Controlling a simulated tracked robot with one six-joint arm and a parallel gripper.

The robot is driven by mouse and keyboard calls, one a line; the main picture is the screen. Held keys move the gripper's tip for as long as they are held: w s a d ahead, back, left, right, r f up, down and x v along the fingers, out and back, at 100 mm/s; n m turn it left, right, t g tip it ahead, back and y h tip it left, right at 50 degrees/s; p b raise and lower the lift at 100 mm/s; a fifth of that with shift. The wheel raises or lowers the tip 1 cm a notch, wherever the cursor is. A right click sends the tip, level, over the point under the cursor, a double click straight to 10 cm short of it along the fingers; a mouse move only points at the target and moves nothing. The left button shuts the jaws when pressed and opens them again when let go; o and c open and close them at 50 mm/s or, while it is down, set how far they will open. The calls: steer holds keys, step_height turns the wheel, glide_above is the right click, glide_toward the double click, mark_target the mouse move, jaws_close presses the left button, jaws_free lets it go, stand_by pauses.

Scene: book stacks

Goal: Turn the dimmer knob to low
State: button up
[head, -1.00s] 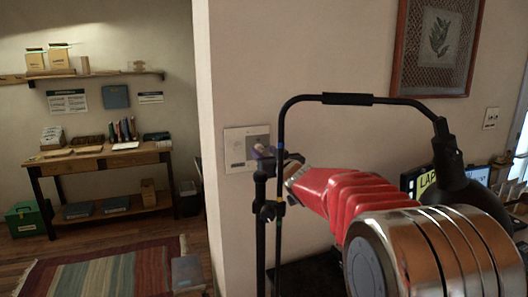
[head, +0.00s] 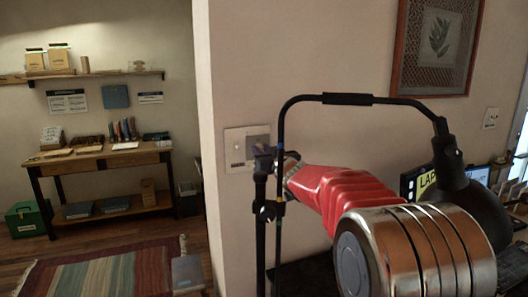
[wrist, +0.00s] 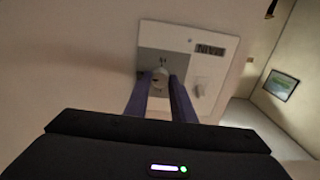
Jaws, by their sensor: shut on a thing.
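A pale wall plate (head: 235,147) with a grey section is on the wall corner in the head view. It also shows in the wrist view (wrist: 205,70), tilted, with a small dark label. A round light knob (wrist: 160,73) sits on its grey section. My gripper (wrist: 161,82) has its two blue fingers on either side of this knob and is shut on it. A second small pale knob or switch (wrist: 198,90) is to the right on the plate, apart from the fingers. In the head view my gripper (head: 264,153) is at the plate and partly hides it.
A black lamp (head: 462,190) with an arched arm stands between my body and the wall, close to my arm. A framed leaf picture (head: 437,45) hangs at the upper right. A desk with books (head: 95,158) and a striped rug (head: 105,270) are at left.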

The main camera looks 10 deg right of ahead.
steer(key=shift+d, duration=0.1)
jaws_close()
steer(key=shift+n, duration=0.5)
steer(key=n, duration=0.3)
steer(key=shift+n, duration=0.4)
steer(key=n, duration=1.3)
steer(key=shift+a+f, duration=0.25)
steer(key=shift+f, duration=0.1)
